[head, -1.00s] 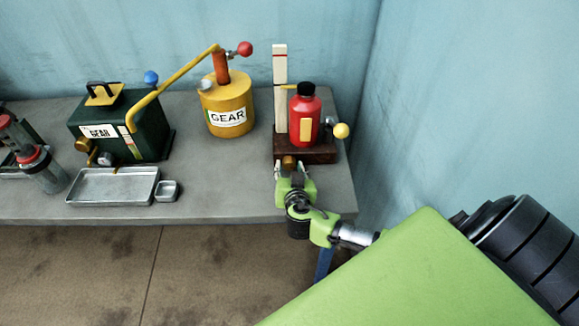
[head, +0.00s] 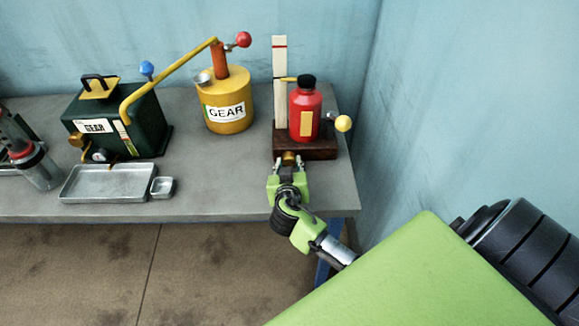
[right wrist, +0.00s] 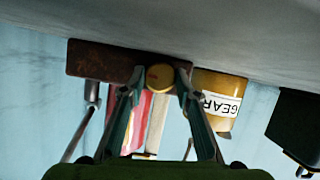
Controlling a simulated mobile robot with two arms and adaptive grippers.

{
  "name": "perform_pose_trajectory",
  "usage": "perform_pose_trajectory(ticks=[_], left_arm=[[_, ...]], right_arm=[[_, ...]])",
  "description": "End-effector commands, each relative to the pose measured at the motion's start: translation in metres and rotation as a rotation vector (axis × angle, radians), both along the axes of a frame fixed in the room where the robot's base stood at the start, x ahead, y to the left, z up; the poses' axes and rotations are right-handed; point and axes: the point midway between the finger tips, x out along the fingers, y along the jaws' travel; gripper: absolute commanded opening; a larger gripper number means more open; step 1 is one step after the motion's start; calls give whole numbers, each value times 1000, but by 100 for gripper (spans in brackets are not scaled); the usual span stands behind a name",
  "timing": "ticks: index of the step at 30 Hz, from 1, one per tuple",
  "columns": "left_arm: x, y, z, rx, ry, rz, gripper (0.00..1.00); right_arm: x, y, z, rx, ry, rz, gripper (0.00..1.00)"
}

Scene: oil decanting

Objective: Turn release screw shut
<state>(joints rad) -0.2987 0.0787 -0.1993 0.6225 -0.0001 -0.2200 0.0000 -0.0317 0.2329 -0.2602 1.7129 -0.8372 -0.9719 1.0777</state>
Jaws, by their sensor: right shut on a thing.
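The release screw is a round brass knob (head: 289,157) on the front face of a dark red-brown base (head: 320,152). It shows end-on in the right wrist view (right wrist: 160,77), which is upside down. My right gripper (head: 288,166) is in front of the base, its fingers on either side of the knob and shut on it. In the right wrist view the fingertips (right wrist: 160,86) sit left and right of the knob. The fingers hide part of the knob's sides. How far the screw is turned cannot be told. My left gripper is not in view.
A red bottle (head: 305,112), a pale post (head: 280,85) and a yellow-knobbed lever (head: 343,123) are on the base. A yellow GEAR can (head: 227,92), a dark green GEAR box (head: 140,120) and a metal tray (head: 108,195) stand leftward. Bench (head: 220,170) between is clear.

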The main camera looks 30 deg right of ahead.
Motion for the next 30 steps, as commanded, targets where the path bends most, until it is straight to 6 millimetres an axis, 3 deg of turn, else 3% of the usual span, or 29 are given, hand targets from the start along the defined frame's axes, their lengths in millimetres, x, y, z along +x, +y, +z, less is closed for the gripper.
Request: perform_pose_trajectory(ticks=[15,30], left_arm=[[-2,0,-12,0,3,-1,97],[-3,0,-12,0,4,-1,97]], right_arm=[[2,0,0,-248,149,-3,8],[2,0,1,-278,166,-3,8]])
